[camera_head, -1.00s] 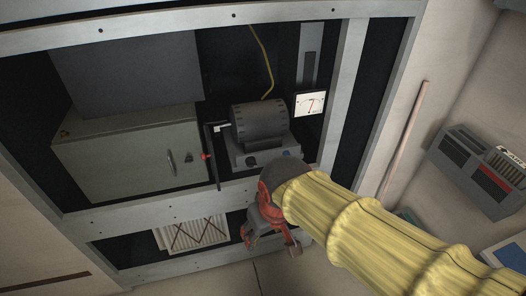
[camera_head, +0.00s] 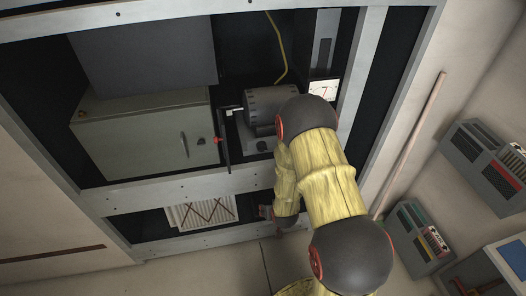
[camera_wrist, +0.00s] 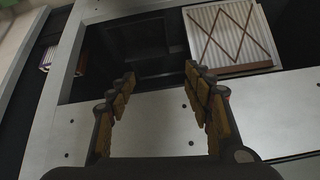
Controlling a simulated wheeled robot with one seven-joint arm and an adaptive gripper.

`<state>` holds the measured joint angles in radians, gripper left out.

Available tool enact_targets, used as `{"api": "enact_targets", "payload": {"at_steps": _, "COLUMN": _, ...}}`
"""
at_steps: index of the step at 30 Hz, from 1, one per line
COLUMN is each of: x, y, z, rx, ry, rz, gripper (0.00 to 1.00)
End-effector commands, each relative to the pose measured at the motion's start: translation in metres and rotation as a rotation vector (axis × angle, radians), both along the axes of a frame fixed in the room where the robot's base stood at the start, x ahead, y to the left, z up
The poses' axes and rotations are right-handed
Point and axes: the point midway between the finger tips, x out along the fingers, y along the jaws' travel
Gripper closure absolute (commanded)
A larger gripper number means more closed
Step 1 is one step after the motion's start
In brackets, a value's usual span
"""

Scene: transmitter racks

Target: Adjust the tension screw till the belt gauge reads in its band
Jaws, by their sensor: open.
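A white dial gauge (camera_head: 323,90) with a red needle is on the right post of the rack; my arm covers its lower part, and I cannot read it. A grey motor (camera_head: 266,104) stands on a pale base (camera_head: 249,142) left of it, its right side hidden by my arm. A small dark round part (camera_head: 262,146) is on the base front; I cannot tell if it is the tension screw. No belt is clearly visible. My gripper (camera_head: 272,214) is below the motor, by the lower rack opening. In the wrist view my gripper (camera_wrist: 158,82) is open and empty.
A grey cabinet (camera_head: 145,135) and a thin dark upright plate with a red knob (camera_head: 219,140) stand left of the motor. A pleated white panel (camera_head: 203,212) is in the lower bay; it shows in the wrist view (camera_wrist: 228,38). Grey bins (camera_head: 485,165) are at the right.

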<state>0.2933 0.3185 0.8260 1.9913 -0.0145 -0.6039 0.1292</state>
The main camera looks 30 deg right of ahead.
Motion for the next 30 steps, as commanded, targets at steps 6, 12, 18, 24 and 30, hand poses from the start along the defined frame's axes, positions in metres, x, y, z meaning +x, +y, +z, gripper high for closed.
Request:
{"api": "enact_targets", "payload": {"at_steps": 6, "x": 0.046, "y": -0.017, "z": 0.014, "rx": -0.063, "ry": -0.345, "rz": -0.039, "gripper": 0.49}}
{"api": "enact_targets", "payload": {"at_steps": 12, "x": 0.093, "y": -0.03, "z": 0.099, "rx": -0.125, "ry": -0.722, "rz": -0.055, "gripper": 0.49}}
{"api": "enact_targets", "payload": {"at_steps": 18, "x": 0.102, "y": -0.032, "z": 0.153, "rx": -0.149, "ry": -0.923, "rz": -0.061, "gripper": 0.49}}
{"api": "enact_targets", "payload": {"at_steps": 24, "x": 0.113, "y": -0.035, "z": 0.162, "rx": -0.146, "ry": -0.961, "rz": -0.066, "gripper": 0.49}}
{"api": "enact_targets", "payload": {"at_steps": 30, "x": 0.142, "y": -0.044, "z": 0.161, "rx": -0.148, "ry": -0.961, "rz": -0.065, "gripper": 0.49}}
